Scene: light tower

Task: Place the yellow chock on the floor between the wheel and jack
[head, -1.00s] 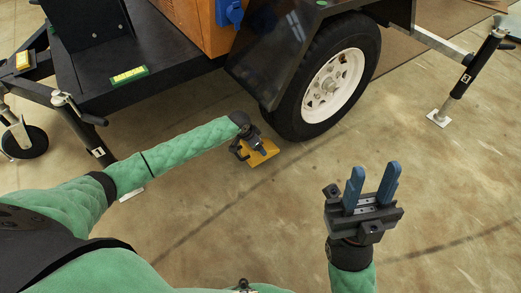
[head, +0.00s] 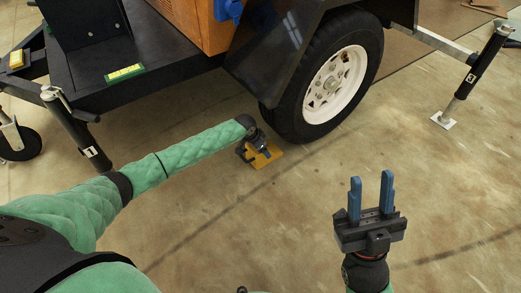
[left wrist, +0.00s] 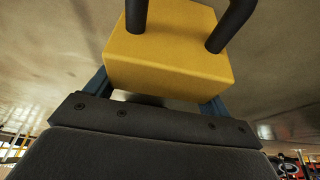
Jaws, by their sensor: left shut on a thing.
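The yellow chock (head: 264,158) is at floor level just left of the trailer wheel (head: 331,83), close to the tyre. In the left wrist view the chock (left wrist: 170,62) fills the space between the blue fingers, with a dark handle on it. My left gripper (head: 259,148) is shut on the chock; its fingertips are mostly hidden in the head view. I cannot tell whether the chock touches the floor. A jack (head: 77,133) stands at the left under the trailer frame, and another jack (head: 474,75) stands at the right. My right gripper (head: 371,200) is open and empty, pointing up.
The black trailer fender (head: 272,55) overhangs the wheel's left side. The black trailer deck (head: 150,50) with a green and yellow level (head: 125,74) is at the upper left. The concrete floor (head: 300,210) in front of the wheel is clear.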

